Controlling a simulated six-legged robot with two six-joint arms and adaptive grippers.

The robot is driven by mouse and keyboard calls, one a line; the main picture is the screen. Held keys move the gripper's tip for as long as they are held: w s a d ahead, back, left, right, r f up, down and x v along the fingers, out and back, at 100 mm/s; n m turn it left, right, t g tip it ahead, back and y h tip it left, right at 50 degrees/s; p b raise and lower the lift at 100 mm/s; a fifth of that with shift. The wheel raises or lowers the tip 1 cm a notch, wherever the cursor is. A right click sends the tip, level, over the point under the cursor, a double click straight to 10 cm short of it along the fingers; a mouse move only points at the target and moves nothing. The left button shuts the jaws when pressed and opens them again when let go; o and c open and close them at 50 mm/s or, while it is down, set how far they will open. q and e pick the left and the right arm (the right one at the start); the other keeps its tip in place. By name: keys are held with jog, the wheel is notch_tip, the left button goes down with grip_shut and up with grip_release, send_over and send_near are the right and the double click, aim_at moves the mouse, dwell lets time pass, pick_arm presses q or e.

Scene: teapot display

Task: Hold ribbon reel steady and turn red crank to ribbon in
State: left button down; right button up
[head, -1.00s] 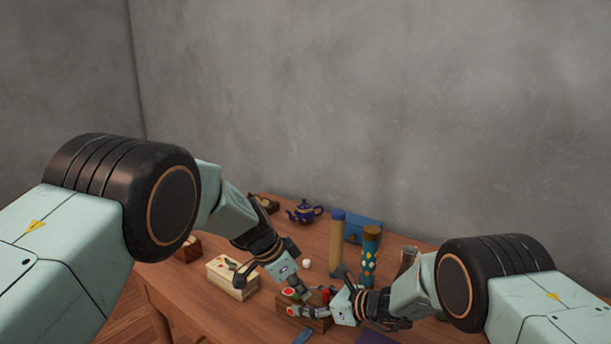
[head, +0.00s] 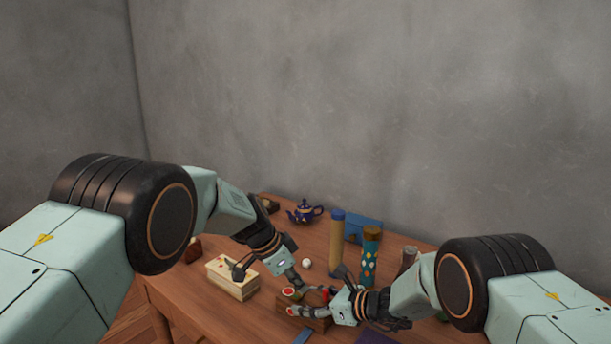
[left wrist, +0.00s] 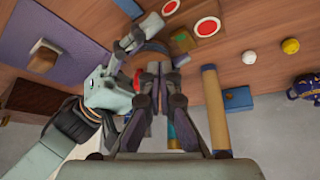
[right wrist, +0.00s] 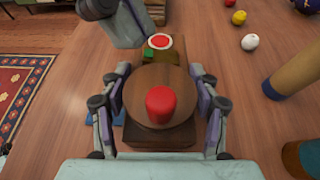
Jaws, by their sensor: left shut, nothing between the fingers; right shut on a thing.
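The ribbon reel is a round wooden disc (right wrist: 135,95) on a wooden block (head: 318,324), with a red crank knob (right wrist: 160,104) standing up from it. In the right wrist view, my right gripper (right wrist: 160,72) has its fingers on both sides of the disc and is shut on it. My left gripper (head: 298,284) is shut and empty, just beyond the reel in the head view. In the left wrist view its closed fingers (left wrist: 163,78) are near the red knob (left wrist: 138,76); I cannot tell whether they touch it. The grippers partly hide the reel in the head view.
A red disc with a white rim (right wrist: 160,41) lies just beyond the reel. A pale box (head: 232,280) stands left, a white ball (head: 307,264) behind. A blue-topped post (head: 337,243), a patterned cylinder (head: 370,258) and a blue teapot (head: 304,212) stand farther back.

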pick_arm(q)
jog(key=shift+a, duration=0.1)
dwell(0.3)
jog(key=shift+a, duration=0.3)
notch_tip(320, 180, up, 6)
dwell(0.5)
jog(key=shift+s, duration=0.15)
jog(key=s+d+f, duration=0.1)
jog(key=s+f, duration=0.2)
jog(key=f, duration=0.3)
dwell(0.7)
jog(key=shift+d, duration=0.1)
dwell(0.5)
